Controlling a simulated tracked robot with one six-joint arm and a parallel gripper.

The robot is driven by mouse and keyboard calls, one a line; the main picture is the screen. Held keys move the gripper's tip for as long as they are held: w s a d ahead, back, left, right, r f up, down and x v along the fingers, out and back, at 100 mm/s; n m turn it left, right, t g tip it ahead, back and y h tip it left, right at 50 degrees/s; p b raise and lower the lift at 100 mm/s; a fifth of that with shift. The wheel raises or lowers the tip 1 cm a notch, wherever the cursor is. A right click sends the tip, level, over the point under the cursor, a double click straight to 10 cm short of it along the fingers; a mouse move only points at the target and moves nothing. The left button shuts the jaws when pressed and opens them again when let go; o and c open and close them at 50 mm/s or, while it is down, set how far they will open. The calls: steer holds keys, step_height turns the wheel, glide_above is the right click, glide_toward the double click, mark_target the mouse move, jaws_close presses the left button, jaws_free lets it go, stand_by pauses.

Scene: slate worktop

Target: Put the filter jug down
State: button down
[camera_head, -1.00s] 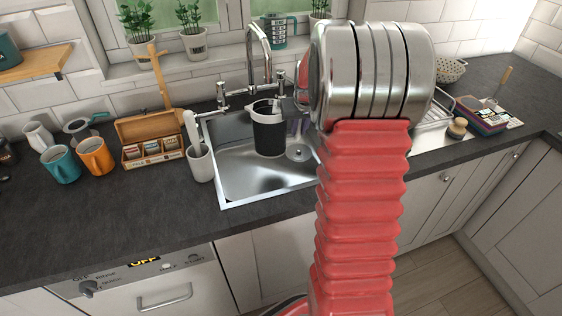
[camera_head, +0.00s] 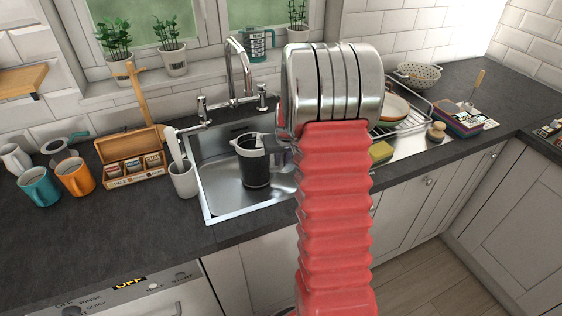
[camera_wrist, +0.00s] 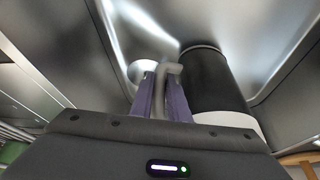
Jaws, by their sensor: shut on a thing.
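The filter jug (camera_head: 254,170) is black with a pale rim and spout. In the head view it appears upright inside the steel sink basin (camera_head: 221,196). My gripper (camera_head: 284,152) is at the jug's right side, partly hidden behind my red arm. In the wrist view the purple fingers of my gripper (camera_wrist: 162,98) are shut on the jug's pale grey handle (camera_wrist: 172,70). The dark body of the jug (camera_wrist: 214,82) is right of the fingers there. I cannot tell whether the jug's base touches the basin floor.
The tap (camera_head: 239,70) stands behind the basin. A white utensil pot (camera_head: 183,180) is close to its left rim. A wooden tea box (camera_head: 133,166), an orange mug (camera_head: 75,177) and a teal mug (camera_head: 39,187) are farther left. A yellow sponge (camera_head: 381,152) and dish rack (camera_head: 405,122) are right.

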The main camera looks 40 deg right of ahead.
steer(key=shift+f, duration=0.45)
steer(key=c, duration=1.7)
jaws_free()
steer(key=shift+f, duration=0.1)
steer(key=v, duration=1.2)
